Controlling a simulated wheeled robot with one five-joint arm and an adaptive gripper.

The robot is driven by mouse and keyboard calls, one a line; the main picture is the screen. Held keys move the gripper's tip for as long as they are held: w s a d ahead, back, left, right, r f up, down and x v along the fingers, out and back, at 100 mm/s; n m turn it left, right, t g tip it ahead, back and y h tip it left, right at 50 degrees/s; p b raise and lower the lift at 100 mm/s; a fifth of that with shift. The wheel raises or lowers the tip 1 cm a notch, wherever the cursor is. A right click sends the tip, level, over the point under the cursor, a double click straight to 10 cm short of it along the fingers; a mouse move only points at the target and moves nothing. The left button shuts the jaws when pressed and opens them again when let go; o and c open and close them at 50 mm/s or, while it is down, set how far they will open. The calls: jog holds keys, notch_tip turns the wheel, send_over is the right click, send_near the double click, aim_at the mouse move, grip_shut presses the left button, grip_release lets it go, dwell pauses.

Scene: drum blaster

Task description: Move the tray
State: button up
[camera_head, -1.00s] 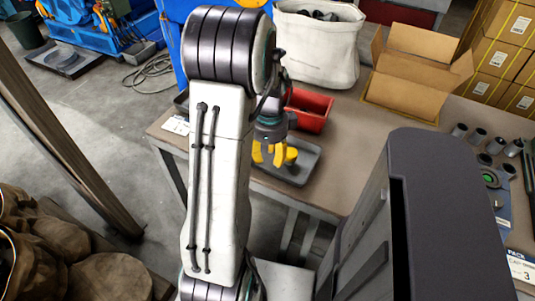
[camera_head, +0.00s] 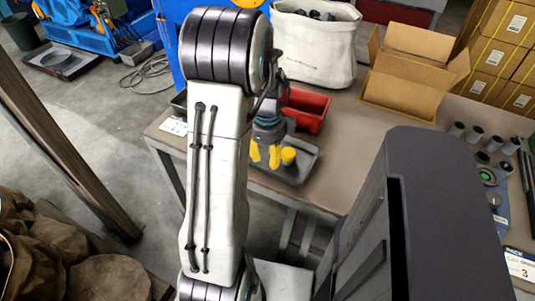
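A shallow dark grey tray (camera_head: 299,172) lies on the brown table near its front edge, partly hidden by my arm. My gripper (camera_head: 265,157), with yellow fingers, points down over the tray's left part, just left of the yellow cylinder. The two fingers look slightly apart, and nothing shows between them. I cannot tell whether the fingertips touch the tray.
Behind the tray are a red bin (camera_head: 306,108), a white fabric bin (camera_head: 316,48) and an open cardboard box (camera_head: 408,82). Several grey cylinders (camera_head: 473,135) stand at the right. The table (camera_head: 350,150) is clear right of the tray.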

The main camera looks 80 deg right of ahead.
aim_at(268, 170)
jog(key=shift+f+b, duration=0.4)
jog(key=shift+f, duration=3.1)
jog(key=shift+c, duration=0.3)
grip_shut()
